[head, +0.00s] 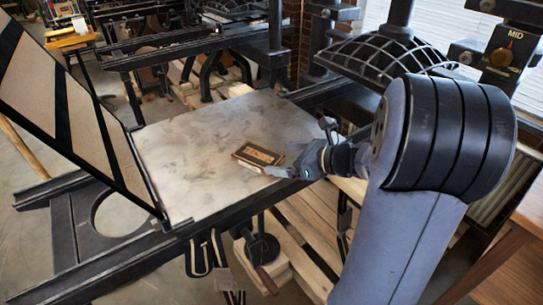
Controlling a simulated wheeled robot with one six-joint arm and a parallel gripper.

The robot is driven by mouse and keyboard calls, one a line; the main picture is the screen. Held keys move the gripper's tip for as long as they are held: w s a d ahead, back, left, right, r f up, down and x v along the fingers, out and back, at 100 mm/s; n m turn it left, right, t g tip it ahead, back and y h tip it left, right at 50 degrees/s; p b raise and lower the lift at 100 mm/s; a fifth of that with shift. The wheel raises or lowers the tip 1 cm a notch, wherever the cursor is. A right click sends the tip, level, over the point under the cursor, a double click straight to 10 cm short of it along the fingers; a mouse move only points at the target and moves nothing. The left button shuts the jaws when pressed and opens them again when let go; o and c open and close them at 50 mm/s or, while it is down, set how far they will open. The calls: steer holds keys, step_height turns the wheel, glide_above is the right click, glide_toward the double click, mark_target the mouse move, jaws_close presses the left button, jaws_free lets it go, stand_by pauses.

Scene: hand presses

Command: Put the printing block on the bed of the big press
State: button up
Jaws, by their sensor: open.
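The printing block (257,153), a small brown rectangle with a raised face, lies on the grey metal bed (190,145) of the big press, near the bed's right edge. My gripper (277,168) is at the block's right side with its jaws open. One finger shows along the block's near right edge. Whether it touches the block cannot be told, and the far finger is hard to make out.
A hinged frame with dark bars (62,107) stands raised at the bed's left. A dark ribbed press part (380,55) rises behind my arm. Black rails border the bed. Most of the bed left of the block is clear.

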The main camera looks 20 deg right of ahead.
steer(key=shift+v, duration=2.55)
steer(key=shift+c, duration=0.3)
